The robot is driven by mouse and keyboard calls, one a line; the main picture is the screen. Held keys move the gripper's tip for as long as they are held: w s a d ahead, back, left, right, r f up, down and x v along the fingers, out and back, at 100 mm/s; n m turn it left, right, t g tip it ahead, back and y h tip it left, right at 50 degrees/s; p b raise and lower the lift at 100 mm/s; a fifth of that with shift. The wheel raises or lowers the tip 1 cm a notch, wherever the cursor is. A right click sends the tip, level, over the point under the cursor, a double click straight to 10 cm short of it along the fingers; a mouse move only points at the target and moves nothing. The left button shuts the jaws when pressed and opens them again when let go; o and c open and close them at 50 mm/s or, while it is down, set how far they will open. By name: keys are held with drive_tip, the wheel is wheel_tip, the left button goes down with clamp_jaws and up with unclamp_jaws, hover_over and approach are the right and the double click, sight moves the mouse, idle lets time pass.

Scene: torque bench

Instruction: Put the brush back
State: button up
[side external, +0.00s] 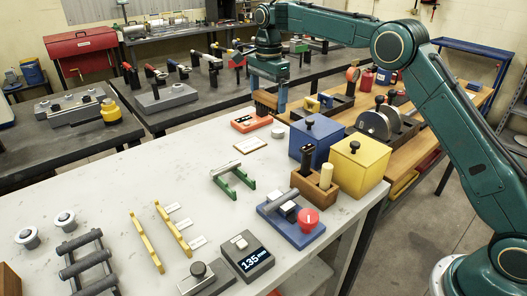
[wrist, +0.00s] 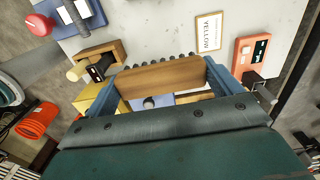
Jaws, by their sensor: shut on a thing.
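My gripper (side external: 267,93) is shut on a wooden brush (side external: 265,102), held in the air above the far end of the light grey bench. In the wrist view, the brush's brown wooden back (wrist: 160,76) spans between the blue fingers of my gripper (wrist: 162,82), and a row of dark bristles shows along its far edge. A wooden holder (side external: 314,188) stands on the bench with a dark-handled tool and a pale yellow cylinder in it. The holder also shows in the wrist view (wrist: 117,50), apart from the brush.
A blue box (side external: 313,143) and a yellow box (side external: 358,166), both with black knobs, stand beside the holder. An orange-red device (side external: 252,120) and a card (side external: 252,143), reading "YELLOW" in the wrist view, lie near the far edge. Bare bench surface lies left of the card.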

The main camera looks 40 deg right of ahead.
drive_tip(key=shift+d, duration=0.1)
hover_over(267, 167)
wheel_tip(267, 167, down, 16)
drive_tip(key=shift+d+r, duration=0.1)
drive_tip(key=shift+r, duration=0.05)
idle(0.5)
drive_tip(key=shift+f, duration=2.15)
drive_tip(key=shift+f, duration=0.1)
drive_tip(key=o, duration=0.5)
drive_tip(key=shift+o, duration=0.9)
